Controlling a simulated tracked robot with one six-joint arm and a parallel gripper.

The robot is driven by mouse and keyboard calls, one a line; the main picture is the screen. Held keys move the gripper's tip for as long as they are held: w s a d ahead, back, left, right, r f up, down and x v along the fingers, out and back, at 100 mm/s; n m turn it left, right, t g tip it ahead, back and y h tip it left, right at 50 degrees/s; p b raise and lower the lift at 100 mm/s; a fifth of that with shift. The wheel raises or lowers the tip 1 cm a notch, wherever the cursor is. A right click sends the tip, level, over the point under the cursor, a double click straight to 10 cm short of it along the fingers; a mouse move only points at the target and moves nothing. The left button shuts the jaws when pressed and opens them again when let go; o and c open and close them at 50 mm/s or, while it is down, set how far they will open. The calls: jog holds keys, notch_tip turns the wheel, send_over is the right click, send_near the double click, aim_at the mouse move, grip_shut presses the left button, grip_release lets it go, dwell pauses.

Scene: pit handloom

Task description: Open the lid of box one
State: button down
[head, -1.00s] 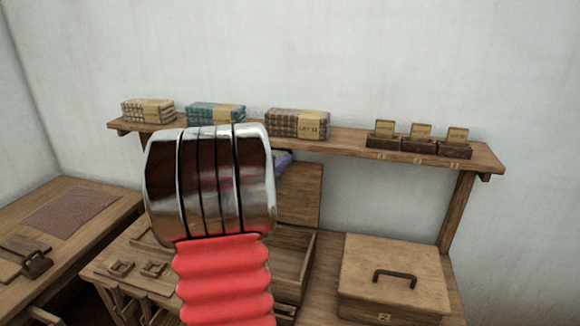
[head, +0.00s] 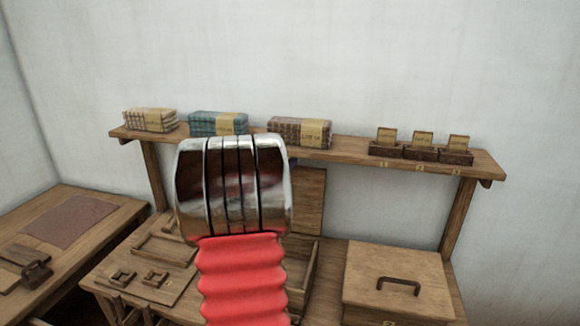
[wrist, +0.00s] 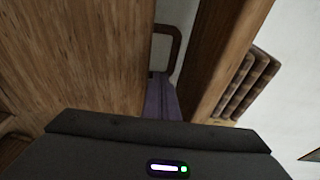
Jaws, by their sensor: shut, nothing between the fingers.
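An open wooden box (head: 302,275) stands on the bench, partly hidden behind my arm; no number shows on it. Its lid (head: 310,205) stands raised at the back, its left part hidden by my arm. In the wrist view a broad wooden panel (wrist: 75,55), apparently this lid, fills the left side, with a dark loop handle (wrist: 178,42) beside its edge. My gripper (wrist: 162,95), with purple fingers, is shut and empty close to that panel, below the handle in the picture. I cannot tell if it touches. The head view hides nearly all of it behind my arm.
A closed box (head: 398,280) with a dark handle stands to the right. A shelf (head: 345,145) above holds cloth bundles (head: 218,123) and small card holders (head: 420,148); its plank apparently passes close right of my gripper. A tray (head: 165,250) lies left.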

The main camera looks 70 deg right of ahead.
jog(key=w+a+r, duration=0.2)
jog(key=a, duration=1.1)
jog(key=shift+a+r, duration=0.25)
jog(key=shift+a, duration=0.05)
dwell(0.3)
jog(key=w+a+f+n+t+y, duration=0.5)
jog(key=w+f+n+t, duration=0.25)
jog(key=w+n, duration=0.4)
jog(key=w+a+f+n+t+y, duration=0.1)
jog(key=w+a+f+n+y, duration=0.2)
jog(key=a, duration=0.5)
jog(key=w+a+f+n+t+y, duration=0.1)
jog(key=w+a+n+t+y, duration=0.2)
jog(key=a+n, duration=0.4)
jog(key=s+a+r+n+g+y, duration=0.1)
jog(key=a+n, duration=0.4)
jog(key=a, duration=0.6)
jog(key=s+a+r+n+g+y, duration=0.1)
jog(key=s+a+n+y, duration=0.2)
jog(key=a, duration=0.9)
jog(key=s+a+r+n+g+y, duration=0.1)
jog(key=s+a+r+n+y, duration=0.1)
jog(key=s+a+n, duration=0.5)
jog(key=a+n, duration=0.1)
jog(key=a, duration=0.3)
jog(key=shift+s+a, duration=0.15)
jog(key=shift+a, duration=0.05)
